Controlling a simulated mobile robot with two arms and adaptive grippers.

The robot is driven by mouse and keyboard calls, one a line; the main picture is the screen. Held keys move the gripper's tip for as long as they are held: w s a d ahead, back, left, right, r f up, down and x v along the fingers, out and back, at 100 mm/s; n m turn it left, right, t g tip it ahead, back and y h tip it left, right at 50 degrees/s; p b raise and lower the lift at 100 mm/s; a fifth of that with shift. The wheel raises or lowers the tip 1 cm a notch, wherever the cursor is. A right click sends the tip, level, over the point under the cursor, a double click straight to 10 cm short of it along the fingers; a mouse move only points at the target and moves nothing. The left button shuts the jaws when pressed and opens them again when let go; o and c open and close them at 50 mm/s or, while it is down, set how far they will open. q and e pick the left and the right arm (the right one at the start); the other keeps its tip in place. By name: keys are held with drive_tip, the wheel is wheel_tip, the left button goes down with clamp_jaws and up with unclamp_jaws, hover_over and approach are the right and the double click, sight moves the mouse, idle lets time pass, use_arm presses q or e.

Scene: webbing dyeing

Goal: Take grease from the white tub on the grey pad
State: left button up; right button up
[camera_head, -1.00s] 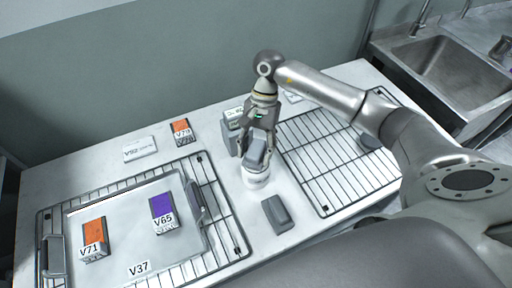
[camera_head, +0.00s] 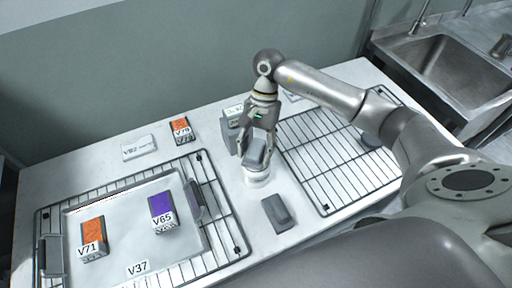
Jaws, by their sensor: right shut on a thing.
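My right gripper (camera_head: 257,148) points down and is shut on a grey pad (camera_head: 256,155). The pad is directly over the white tub (camera_head: 257,179) and hides most of its top. I cannot tell whether the pad's lower end touches the grease, and no grease can be made out. The tub stands on the white table between the two wire racks. My left gripper is not in view.
A grey block (camera_head: 277,214) lies in front of the tub. A grey device (camera_head: 231,136) stands close behind the gripper. An empty wire rack (camera_head: 330,160) is at right. At left, a tray (camera_head: 138,250) holds an orange block (camera_head: 93,232) and a purple block (camera_head: 161,207).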

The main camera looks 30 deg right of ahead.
sight(256, 148)
drive_tip(key=shift+s+f+b, duration=0.1)
drive_tip(key=shift+f+b, duration=0.05)
drive_tip(key=shift+b, duration=0.45)
idle(1.8)
drive_tip(key=shift+r+p, duration=0.35)
drive_tip(key=shift+r, duration=0.6)
drive_tip(key=shift+r+p, duration=0.75)
drive_tip(key=shift+r, duration=1.95)
